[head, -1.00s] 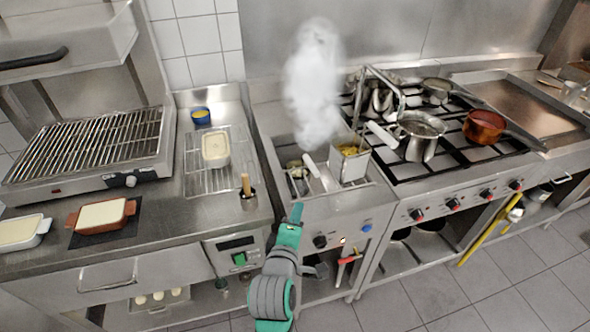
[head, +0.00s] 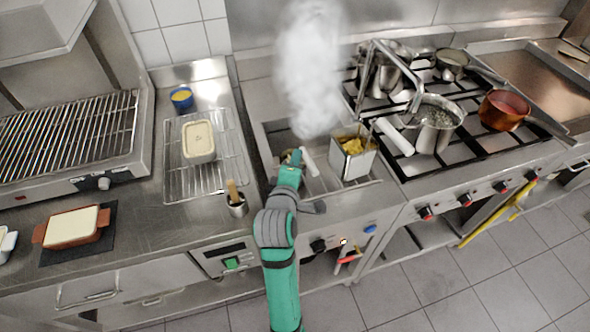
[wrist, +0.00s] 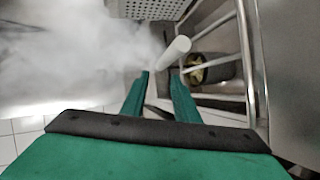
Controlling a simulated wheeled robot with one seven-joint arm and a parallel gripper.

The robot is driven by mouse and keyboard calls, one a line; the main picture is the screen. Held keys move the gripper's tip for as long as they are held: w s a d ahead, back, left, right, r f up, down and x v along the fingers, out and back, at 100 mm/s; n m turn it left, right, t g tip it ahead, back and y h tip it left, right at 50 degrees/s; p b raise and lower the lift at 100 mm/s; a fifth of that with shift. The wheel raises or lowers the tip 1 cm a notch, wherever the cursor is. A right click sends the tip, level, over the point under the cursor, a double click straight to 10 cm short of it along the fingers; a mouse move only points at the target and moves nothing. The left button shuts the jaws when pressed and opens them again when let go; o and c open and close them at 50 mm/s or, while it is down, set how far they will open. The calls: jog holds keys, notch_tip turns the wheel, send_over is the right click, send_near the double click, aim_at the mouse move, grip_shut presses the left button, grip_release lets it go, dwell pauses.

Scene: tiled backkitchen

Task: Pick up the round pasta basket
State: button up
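The round basket (wrist: 208,68) sits low in the pasta cooker well, dark with some yellow in it, seen in the wrist view. In the head view only a small part of it (head: 285,156) shows past my gripper. A white handle (wrist: 176,50) lies in front of my fingertips in the wrist view; it also shows in the head view (head: 309,162), just right of my gripper. I cannot tell whether it touches a finger. My gripper (wrist: 160,76) is open, with a gap between its green fingers; it also shows over the well's left part (head: 294,156).
A square basket of yellow pasta (head: 353,158) stands at the well's right. Steam (head: 311,70) rises behind and blurs the wrist view's left. A tall metal frame (head: 392,70) and a pot (head: 436,124) stand right. A small container with a wooden handle (head: 237,204) stands left.

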jog(key=x, duration=0.5)
jog(key=shift+w+d+f, duration=0.1)
jog(key=shift+w+d, duration=0.05)
jog(key=shift+d, duration=0.2)
jog(key=shift+w+a+f, duration=0.15)
jog(key=shift+w+a, duration=0.05)
jog(key=shift+a, duration=0.1)
jog(key=shift+d, duration=0.15)
jog(key=shift+s+d, duration=0.1)
jog(key=shift+d, duration=0.15)
grip_shut()
jog(key=shift+a+f, duration=0.2)
jog(key=shift+a, duration=0.05)
